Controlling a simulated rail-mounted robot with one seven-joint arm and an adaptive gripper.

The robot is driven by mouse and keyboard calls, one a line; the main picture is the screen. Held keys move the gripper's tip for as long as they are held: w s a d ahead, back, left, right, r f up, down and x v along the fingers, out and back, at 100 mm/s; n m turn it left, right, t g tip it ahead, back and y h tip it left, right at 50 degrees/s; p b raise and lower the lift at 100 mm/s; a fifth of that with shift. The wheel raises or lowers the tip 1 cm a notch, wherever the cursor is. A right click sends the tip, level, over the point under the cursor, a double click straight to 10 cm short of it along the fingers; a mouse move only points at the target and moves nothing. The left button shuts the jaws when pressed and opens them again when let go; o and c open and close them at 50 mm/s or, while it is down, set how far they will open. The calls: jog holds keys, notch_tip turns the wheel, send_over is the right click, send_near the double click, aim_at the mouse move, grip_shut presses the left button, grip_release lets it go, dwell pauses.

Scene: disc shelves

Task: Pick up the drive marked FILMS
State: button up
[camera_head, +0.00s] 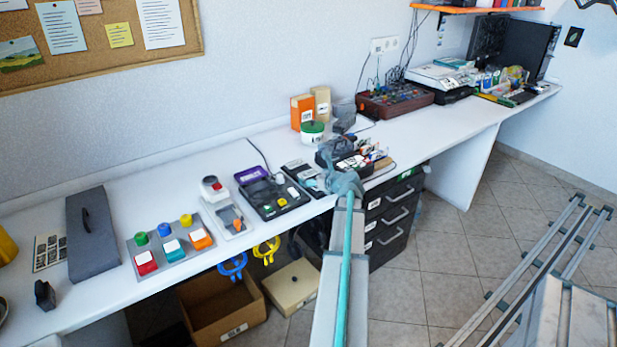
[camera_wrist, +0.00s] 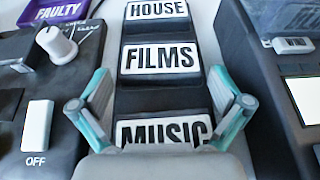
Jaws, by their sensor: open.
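The drive marked FILMS (camera_wrist: 160,60) is black with a white label. It sits in the middle of a row in the wrist view, between the drive marked HOUSE (camera_wrist: 157,10) above and the drive marked MUSIC (camera_wrist: 163,131) below. My gripper (camera_wrist: 161,82) is open, with one teal-edged finger on each side of the row near the FILMS drive's lower edge. Nothing is held between the fingers. The MUSIC label is partly hidden by my gripper. In the head view my gripper (camera_head: 335,157) is over the front of the bench, beside the dark drive row (camera_head: 298,168).
A black device with a white knob (camera_wrist: 57,42) and an OFF switch (camera_wrist: 37,125) lies left of the row, with a purple FAULTY tray (camera_wrist: 55,12) behind it. Another dark device (camera_wrist: 275,85) is close on the right. The white bench (camera_head: 115,197) has bare patches at left.

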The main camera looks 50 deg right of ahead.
jog(key=shift+w+f, duration=0.1)
jog(key=shift+w, duration=0.05)
jog(key=shift+c, duration=0.2)
jog(key=c, duration=0.9)
